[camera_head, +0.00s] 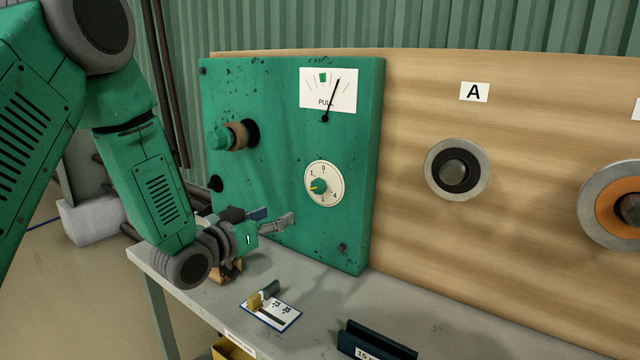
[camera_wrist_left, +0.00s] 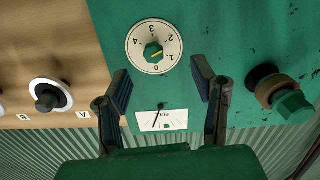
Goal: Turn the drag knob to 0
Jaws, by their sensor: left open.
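The drag knob (camera_head: 318,186) is a small green knob with a yellow pointer on a round white dial (camera_head: 334,184) marked 0 to 4. Its pointer is turned to the left in the head view, near the 1 side and away from the 0 at the top. The knob also shows in the left wrist view (camera_wrist_left: 153,51), upside down. My left gripper (camera_head: 275,217) is open and empty, below and left of the dial, apart from it. In the left wrist view its two fingers (camera_wrist_left: 160,78) flank the space just below the dial. My right gripper is not in view.
The green panel (camera_head: 270,190) also bears a PULL gauge (camera_head: 341,88), its needle right of the green mark, and a brown-and-green knob (camera_head: 232,135). A card (camera_head: 283,316) and a dark holder (camera_head: 375,345) are on the grey bench (camera_head: 330,300) below. Spool A (camera_head: 476,170) is on the wooden board.

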